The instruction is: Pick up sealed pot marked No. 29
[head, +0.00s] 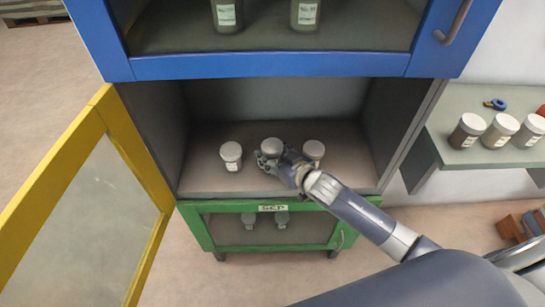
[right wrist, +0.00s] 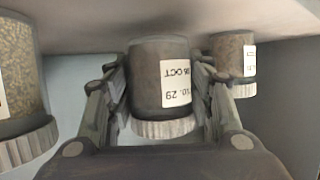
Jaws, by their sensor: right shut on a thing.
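The pot marked No. 29 shows in the right wrist view (right wrist: 158,80), upside down in the picture, with a dark body, a ridged pale lid and a label also reading 06 OCT. In the head view its pale lid (head: 271,146) is the middle one of three pots on the cabinet's open shelf. My right gripper (head: 270,158) is shut on this pot, one finger on each side of its body. Whether its base touches the shelf cannot be told. My left gripper is not in view.
Pots stand close to the left (head: 231,156) and right (head: 313,152) of the held one. The yellow door (head: 85,200) stands open at left. A blue-framed compartment (head: 270,66) lies above, a green one (head: 200,228) below. A side shelf (head: 470,100) holds more pots.

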